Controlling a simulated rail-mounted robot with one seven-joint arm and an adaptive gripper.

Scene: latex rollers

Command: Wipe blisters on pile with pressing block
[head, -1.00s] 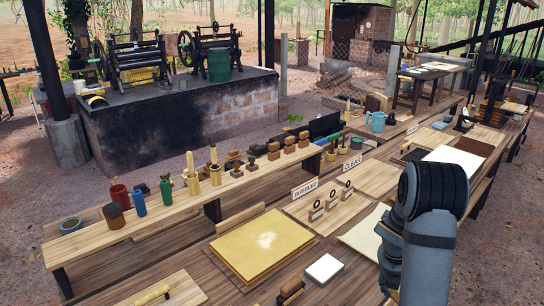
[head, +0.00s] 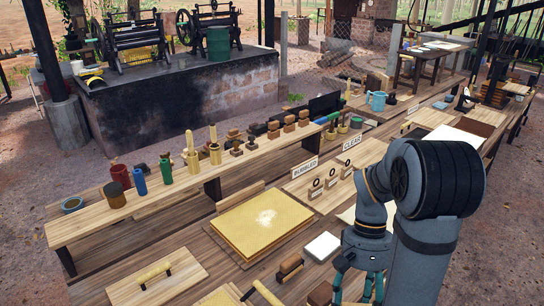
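The pile (head: 238,238) is a stack of flat yellow latex sheets on the wooden bench, left of my arm. A paler, shiny patch shows on its top near the middle. Brown wooden blocks with grips stand in front of it: one (head: 289,268) near its front right corner, another (head: 320,294) at the bottom edge. I cannot tell which is the pressing block. My gripper (head: 358,291) hangs at the bottom edge, right of these blocks and apart from the pile. Its fingertips are cut off or unclear, so its opening and any hold do not show.
A white block (head: 322,246) lies between the pile and my arm. A roller (head: 154,273) lies on a board at the left. Signs reading BUBBLED (head: 305,168) and CLEAR (head: 352,141) stand behind. A raised shelf (head: 130,217) with bottles, brushes and blocks runs behind the pile.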

